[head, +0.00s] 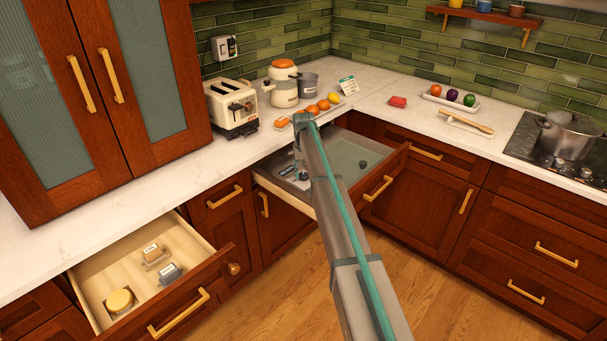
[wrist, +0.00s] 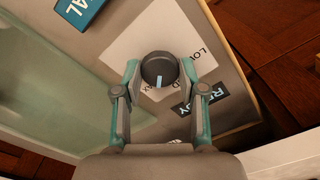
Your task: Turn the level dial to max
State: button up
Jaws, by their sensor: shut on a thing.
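The level dial (wrist: 159,70) is a round dark knob with a pale blue pointer line, on a white label plate (wrist: 180,35) in the wrist view. Its pointer faces the bottom of the picture. My gripper (wrist: 160,76) is shut on the dial, one finger on each side. In the head view my gripper (head: 302,168) reaches down into the open drawer unit (head: 335,150); my arm hides part of that unit.
A second dark knob (head: 362,164) is in the same unit. Another open drawer (head: 110,280) holds small containers at lower left. A toaster (head: 232,105) and oranges (head: 312,109) stand on the counter.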

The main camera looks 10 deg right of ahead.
aim_at(303, 175)
jog(key=shift+m, duration=1.3)
jog(key=o, duration=1.1)
jog(key=shift+o, duration=0.2)
jog(key=shift+r, duration=0.1)
notch_tip(303, 175, up, 12)
